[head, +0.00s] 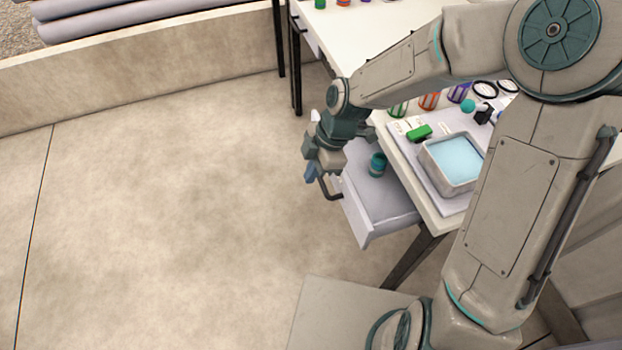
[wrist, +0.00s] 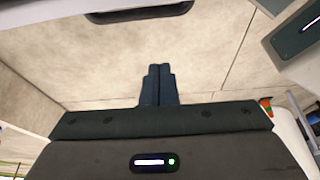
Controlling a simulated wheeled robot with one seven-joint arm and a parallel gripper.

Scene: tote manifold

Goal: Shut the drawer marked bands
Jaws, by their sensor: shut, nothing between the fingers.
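An open drawer (head: 374,205) sticks out from the table in the head view, with a dark bar handle (head: 329,189) on its front. A teal jar (head: 377,164) stands inside it. No "bands" marking can be read. My gripper (head: 310,174) is shut and empty in front of the drawer, by the handle; contact cannot be told. In the wrist view the shut fingers (wrist: 158,84) show below a pale drawer front (wrist: 60,10) with a dark handle (wrist: 140,13), with floor visible between them.
The table (head: 436,214) holds a grey tray of blue liquid (head: 458,165), a green block (head: 419,132) and several coloured jars. A low wall (head: 150,85) runs along the back left. The floor (head: 170,220) left of the drawer is clear.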

